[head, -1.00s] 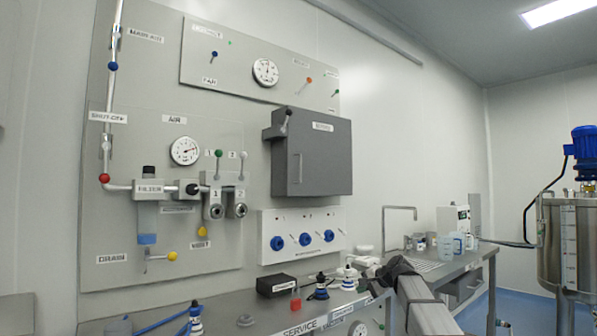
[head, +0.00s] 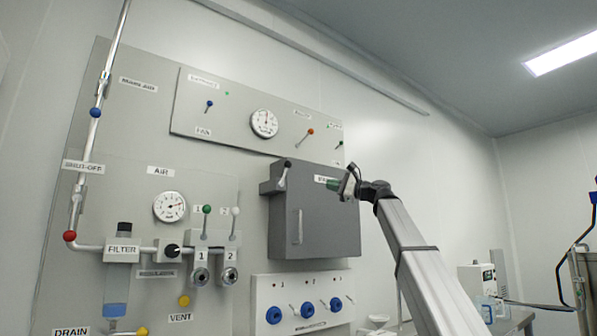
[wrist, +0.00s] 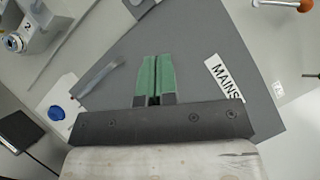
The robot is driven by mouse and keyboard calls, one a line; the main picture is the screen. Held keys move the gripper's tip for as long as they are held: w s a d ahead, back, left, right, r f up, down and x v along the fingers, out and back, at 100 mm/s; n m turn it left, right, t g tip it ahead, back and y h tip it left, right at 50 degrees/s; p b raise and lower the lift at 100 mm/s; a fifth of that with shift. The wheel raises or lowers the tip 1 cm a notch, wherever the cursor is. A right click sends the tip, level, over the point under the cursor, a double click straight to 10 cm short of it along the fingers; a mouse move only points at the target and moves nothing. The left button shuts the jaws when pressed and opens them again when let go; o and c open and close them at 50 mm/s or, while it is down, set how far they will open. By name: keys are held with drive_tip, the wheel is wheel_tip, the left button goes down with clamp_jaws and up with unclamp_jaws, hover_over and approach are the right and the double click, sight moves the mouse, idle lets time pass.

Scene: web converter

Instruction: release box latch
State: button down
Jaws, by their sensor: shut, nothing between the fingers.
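The grey box (head: 320,225) labelled MAINS is mounted on the wall, its door closed. Its latch (head: 283,176), a short lever with a dark knob, stands up and tilts slightly right at the box's upper left corner. My gripper (head: 333,184) is in front of the upper right of the door and partly covers the label. In the wrist view, its green fingers (wrist: 153,75) are together and empty over the grey door (wrist: 180,40). The MAINS label (wrist: 225,82) is right of them and the door handle (wrist: 103,75) left.
The orange-knobbed lever (head: 306,136) and green-knobbed lever (head: 339,145) stick out above the box. A white panel with blue knobs (head: 305,306) is below it. Valves 1 and 2 (head: 230,250) are to the left. Open air lies before the door.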

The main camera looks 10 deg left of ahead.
sight(287, 162)
drive_tip(key=shift+g, duration=0.3)
drive_tip(key=a+r, duration=0.2)
drive_tip(key=a, duration=0.2)
drive_tip(key=w+a+r, duration=0.1)
drive_tip(key=a+r, duration=0.2)
drive_tip(key=a, duration=0.2)
drive_tip(key=a+r, duration=0.3)
drive_tip(key=a, duration=0.1)
drive_tip(key=shift+w+a+r, duration=0.15)
drive_tip(key=shift+a, duration=0.1)
drive_tip(key=shift+s+a+r+n+g, duration=0.5)
drive_tip(key=shift+s+a+n, duration=0.1)
drive_tip(key=shift+s+n, duration=0.15)
